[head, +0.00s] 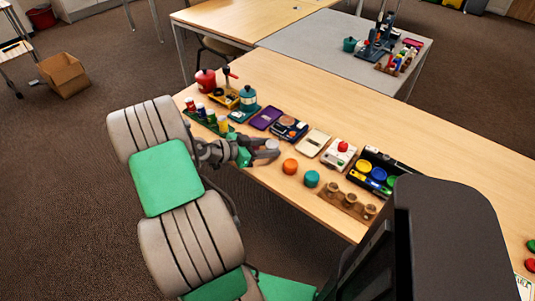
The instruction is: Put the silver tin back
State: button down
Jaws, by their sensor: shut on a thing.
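My gripper (267,154) reaches over the near edge of the wooden table from the left. Its fingers are shut on the silver tin (272,144), a small pale grey round thing partly hidden by the fingers. I cannot tell whether the tin touches the table. A green tray (206,124) with several small coloured tins stands to the left, just behind my wrist, which may hide part of it. An orange tin (290,166) and a teal tin (312,179) stand to the right of my gripper.
A purple tray (266,118), a cream tray (314,142) and a white box with a red button (339,154) stand behind. A brown block with several round pieces (347,201) is at the near right. A black tray (377,176) holds coloured things.

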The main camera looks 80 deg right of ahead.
jog(key=shift+f, duration=1.45)
jog(key=c, duration=1.1)
grip_release()
jog(key=shift+f, duration=0.1)
